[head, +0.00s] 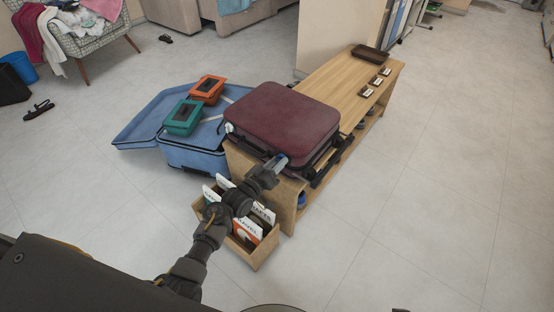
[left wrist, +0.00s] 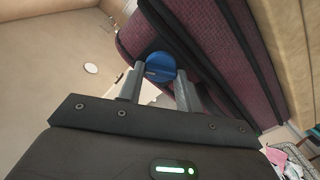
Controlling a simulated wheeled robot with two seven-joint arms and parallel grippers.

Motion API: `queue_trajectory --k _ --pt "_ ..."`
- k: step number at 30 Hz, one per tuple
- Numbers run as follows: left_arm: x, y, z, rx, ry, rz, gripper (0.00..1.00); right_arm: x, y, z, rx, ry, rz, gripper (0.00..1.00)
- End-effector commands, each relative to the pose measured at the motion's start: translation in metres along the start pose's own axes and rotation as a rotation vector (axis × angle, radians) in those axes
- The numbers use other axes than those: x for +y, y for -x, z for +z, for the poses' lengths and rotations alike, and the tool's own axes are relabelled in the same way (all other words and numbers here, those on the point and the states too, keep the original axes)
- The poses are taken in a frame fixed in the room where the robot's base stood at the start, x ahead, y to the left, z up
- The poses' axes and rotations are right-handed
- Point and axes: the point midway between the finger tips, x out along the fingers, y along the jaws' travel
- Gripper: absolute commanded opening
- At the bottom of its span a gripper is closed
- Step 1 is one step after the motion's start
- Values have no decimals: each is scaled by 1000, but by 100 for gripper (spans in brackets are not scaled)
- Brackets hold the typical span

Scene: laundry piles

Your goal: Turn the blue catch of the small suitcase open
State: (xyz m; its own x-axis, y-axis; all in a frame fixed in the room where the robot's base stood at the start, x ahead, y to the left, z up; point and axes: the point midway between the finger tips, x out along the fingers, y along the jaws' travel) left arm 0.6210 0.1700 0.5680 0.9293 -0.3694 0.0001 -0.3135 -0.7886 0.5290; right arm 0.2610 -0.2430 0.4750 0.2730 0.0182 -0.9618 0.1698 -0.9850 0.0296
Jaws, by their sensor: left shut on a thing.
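The small suitcase (head: 283,118) is maroon and lies flat and closed on the near end of a wooden bench. Its side also shows in the left wrist view (left wrist: 215,50). My left gripper (head: 277,163) is at the suitcase's near side. In the left wrist view the round blue catch (left wrist: 160,66) sits between the two grey fingertips of my left gripper (left wrist: 161,77), which are shut on it. The catch has a small pale mark on its face. In the head view the gripper mostly hides the catch. My right gripper is not in view.
The wooden bench (head: 377,75) carries a dark tray (head: 370,54) and small cards. A box of records (head: 255,249) stands below my left arm. An open blue suitcase (head: 190,151) with a green case (head: 184,117) and an orange case (head: 207,89) is at left. The floor at right is clear.

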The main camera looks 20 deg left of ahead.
Motion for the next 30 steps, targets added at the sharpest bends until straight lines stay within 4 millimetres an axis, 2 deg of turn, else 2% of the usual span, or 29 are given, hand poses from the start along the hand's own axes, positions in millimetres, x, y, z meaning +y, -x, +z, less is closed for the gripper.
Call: queue_trajectory --k 12,24,30 --pt "0 0 -3 1 396 -2 12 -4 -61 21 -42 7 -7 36" --pt "-2 0 -1 1 755 -1 12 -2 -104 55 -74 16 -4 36" --pt "-2 0 -1 1 888 0 12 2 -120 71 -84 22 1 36"
